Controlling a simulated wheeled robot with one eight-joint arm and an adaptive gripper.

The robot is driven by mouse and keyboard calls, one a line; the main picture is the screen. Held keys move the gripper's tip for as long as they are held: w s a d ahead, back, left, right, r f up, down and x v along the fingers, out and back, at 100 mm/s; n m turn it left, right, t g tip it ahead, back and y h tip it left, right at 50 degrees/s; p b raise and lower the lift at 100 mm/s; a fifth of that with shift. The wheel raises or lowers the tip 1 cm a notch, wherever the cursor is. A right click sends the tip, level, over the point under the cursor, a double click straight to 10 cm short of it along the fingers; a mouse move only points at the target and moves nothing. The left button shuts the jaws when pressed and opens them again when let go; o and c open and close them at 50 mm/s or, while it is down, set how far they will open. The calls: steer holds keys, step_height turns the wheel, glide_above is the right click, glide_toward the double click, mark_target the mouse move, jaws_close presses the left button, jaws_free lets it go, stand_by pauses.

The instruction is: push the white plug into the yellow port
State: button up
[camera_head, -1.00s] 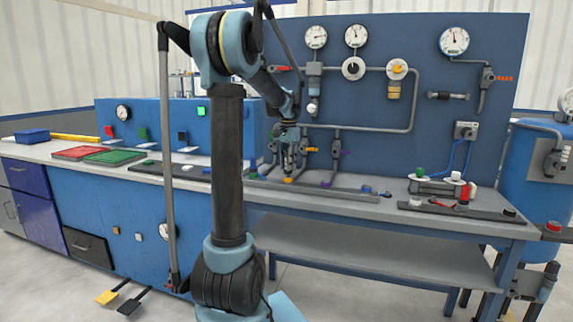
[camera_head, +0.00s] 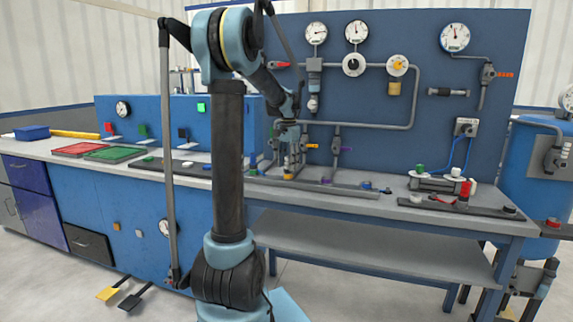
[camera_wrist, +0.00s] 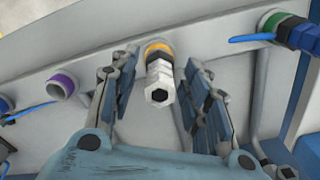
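The white plug (camera_wrist: 159,84) sits at the mouth of the yellow port (camera_wrist: 158,48) in the wrist view, its hexagonal end with a dark hole facing the camera. It looks lined up with the port; how deep it sits cannot be told. My gripper (camera_wrist: 163,70) has its fingers spread on both sides of the plug, with a visible gap at each side. In the head view my gripper (camera_head: 289,165) hangs just above the yellow port (camera_head: 288,177), and the plug cannot be made out there.
A purple port (camera_wrist: 61,86) lies to the left of the yellow one. A green-ringed port (camera_wrist: 272,22) with a blue plug (camera_wrist: 298,33) is to the right. Grey pipes rise behind my gripper to the blue gauge panel (camera_head: 430,95). The bench front is clear.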

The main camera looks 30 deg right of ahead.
step_height(320, 180, up, 12)
steer(key=s+a+f+n, duration=0.1)
steer(key=a+n, duration=0.1)
steer(key=a, duration=0.6)
steer(key=s+a+f+n, duration=0.1)
steer(key=a+f+n, duration=0.1)
steer(key=a, duration=0.5)
steer(key=s+a+f+n+t, duration=0.1)
steer(key=s+a+f+n, duration=0.3)
steer(key=a, duration=0.3)
steer(key=s+a+f+n, duration=0.1)
steer(key=s+a+f, duration=0.4)
steer(key=a, duration=0.2)
steer(key=s+a+f+n+t, duration=0.1)
steer(key=s+a+f+n, duration=0.3)
steer(key=a, duration=0.3)
steer(key=s+a+f+n, duration=0.3)
steer(key=s+a+f, duration=0.1)
steer(key=s+f, duration=0.4)
step_height(320, 180, down, 2)
steer(key=shift+s+a+f, duration=0.15)
steer(key=shift+a+f, duration=0.1)
steer(key=shift+a, duration=0.1)
